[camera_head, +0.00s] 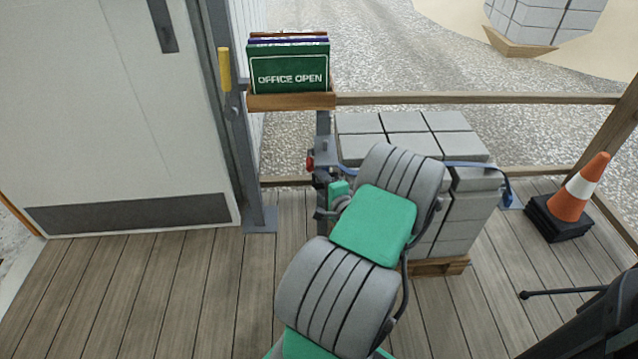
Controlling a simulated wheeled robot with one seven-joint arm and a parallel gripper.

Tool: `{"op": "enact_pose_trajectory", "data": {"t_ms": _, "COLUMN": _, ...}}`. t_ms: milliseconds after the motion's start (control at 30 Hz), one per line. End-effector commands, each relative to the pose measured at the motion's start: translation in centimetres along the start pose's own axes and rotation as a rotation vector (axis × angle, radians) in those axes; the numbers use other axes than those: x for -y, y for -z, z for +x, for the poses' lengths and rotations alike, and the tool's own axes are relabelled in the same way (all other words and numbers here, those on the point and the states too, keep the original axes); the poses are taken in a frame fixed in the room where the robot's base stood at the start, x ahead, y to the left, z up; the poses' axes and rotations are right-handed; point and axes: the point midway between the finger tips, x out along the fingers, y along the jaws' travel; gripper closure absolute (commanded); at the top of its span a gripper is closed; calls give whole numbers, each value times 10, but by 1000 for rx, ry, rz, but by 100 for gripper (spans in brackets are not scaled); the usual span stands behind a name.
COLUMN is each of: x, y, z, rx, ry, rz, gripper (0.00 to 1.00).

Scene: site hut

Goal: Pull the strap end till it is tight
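A blue strap (467,164) runs over the stack of pale grey blocks (450,205). A blue piece of it hangs at the stack's right edge (507,192). On the left the strap shows again as a short blue stretch beside a dark grey post with a small red part (309,163). My arm covers the strap's middle and much of the stack's front. The far end of my arm, with a small green part, is close to the post, just below the strap's left stretch. My gripper's fingers cannot be made out there, and any contact with the strap cannot be told.
The blocks stand on a wooden pallet (440,267). A shelf (290,101) with an "OFFICE OPEN" sign (289,72) is above the post. A traffic cone (580,188) stands right on a black base. A closed door (120,110) is left. The deck at front left is clear.

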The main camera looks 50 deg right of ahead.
Motion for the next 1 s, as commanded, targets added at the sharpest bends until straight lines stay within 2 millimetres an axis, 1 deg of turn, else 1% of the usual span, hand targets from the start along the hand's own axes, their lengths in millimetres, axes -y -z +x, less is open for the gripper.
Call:
{"op": "enact_pose_trajectory", "data": {"t_ms": 133, "x": 0, "y": 0, "z": 0, "rx": 0, "ry": -1, "rz": 0, "gripper": 60}}
{"op": "enact_pose_trajectory", "data": {"t_ms": 600, "x": -2, "y": -1, "z": -1, "rx": 1, "ry": -4, "rz": 0, "gripper": 99}}
{"op": "enact_pose_trajectory", "data": {"t_ms": 633, "x": -2, "y": -1, "z": -1, "rx": 1, "ry": -5, "rz": 0, "gripper": 100}}
{"op": "enact_pose_trajectory", "data": {"t_ms": 1000, "x": -4, "y": -1, "z": -1, "rx": 1, "ry": -9, "rz": 1, "gripper": 100}}
